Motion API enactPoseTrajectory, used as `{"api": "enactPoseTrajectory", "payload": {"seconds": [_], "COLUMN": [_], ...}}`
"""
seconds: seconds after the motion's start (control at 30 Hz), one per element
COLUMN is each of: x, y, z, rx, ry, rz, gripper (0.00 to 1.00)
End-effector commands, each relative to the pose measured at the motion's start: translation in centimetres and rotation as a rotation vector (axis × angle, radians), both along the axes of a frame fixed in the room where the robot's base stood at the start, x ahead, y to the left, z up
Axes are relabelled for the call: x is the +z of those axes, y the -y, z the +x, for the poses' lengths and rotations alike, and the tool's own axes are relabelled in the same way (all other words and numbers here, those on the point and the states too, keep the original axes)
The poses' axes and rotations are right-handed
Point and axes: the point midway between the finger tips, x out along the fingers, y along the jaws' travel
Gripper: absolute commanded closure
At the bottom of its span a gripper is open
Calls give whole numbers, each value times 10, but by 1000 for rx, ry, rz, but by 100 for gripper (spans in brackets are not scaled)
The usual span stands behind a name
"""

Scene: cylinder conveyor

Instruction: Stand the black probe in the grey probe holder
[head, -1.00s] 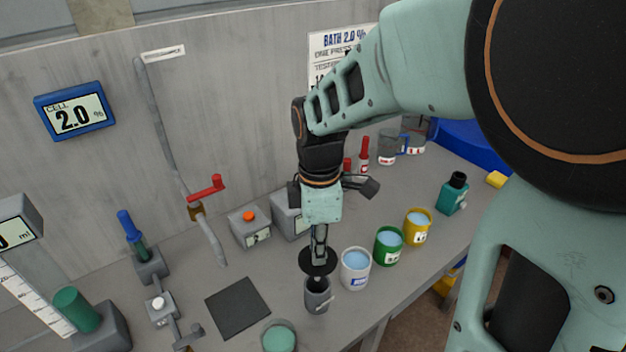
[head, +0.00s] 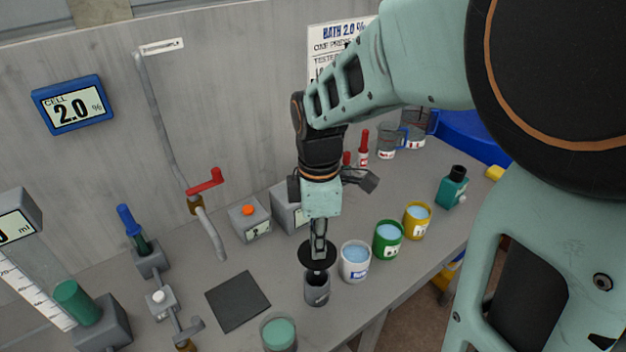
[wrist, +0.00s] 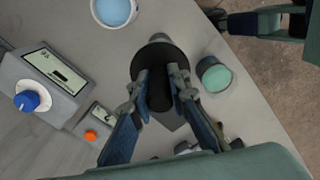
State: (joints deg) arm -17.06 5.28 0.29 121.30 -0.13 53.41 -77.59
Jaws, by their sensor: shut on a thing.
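My gripper (head: 318,238) is shut on the black probe (head: 317,254), just below its upper end. The probe has a wide black disc, which also shows in the wrist view (wrist: 145,65), between my fingers (wrist: 160,92). The grey probe holder (head: 318,294) is a small cup with a pale label on the bench, directly under the disc in the head view. Its pale rim shows past the disc in the wrist view (wrist: 159,37). The disc sits above the holder's rim. I cannot tell whether the probe's lower end is inside the holder.
A white cup (head: 355,270) of blue liquid stands close right of the holder, then green (head: 388,243) and yellow (head: 416,226) cups. A green-filled jar (head: 279,335) stands in front left. A dark flat mat (head: 238,301) lies left. The bench edge is near.

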Motion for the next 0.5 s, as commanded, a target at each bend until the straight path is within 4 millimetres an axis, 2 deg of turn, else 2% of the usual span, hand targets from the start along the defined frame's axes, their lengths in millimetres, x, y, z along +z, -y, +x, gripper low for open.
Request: {"api": "enactPoseTrajectory", "payload": {"seconds": [0.17,0.5], "x": [-1,-16], "y": [0,0], "z": [0,0], "rx": [0,0], "ry": [0,-1], "rz": [0,0], "gripper": [100,100]}}
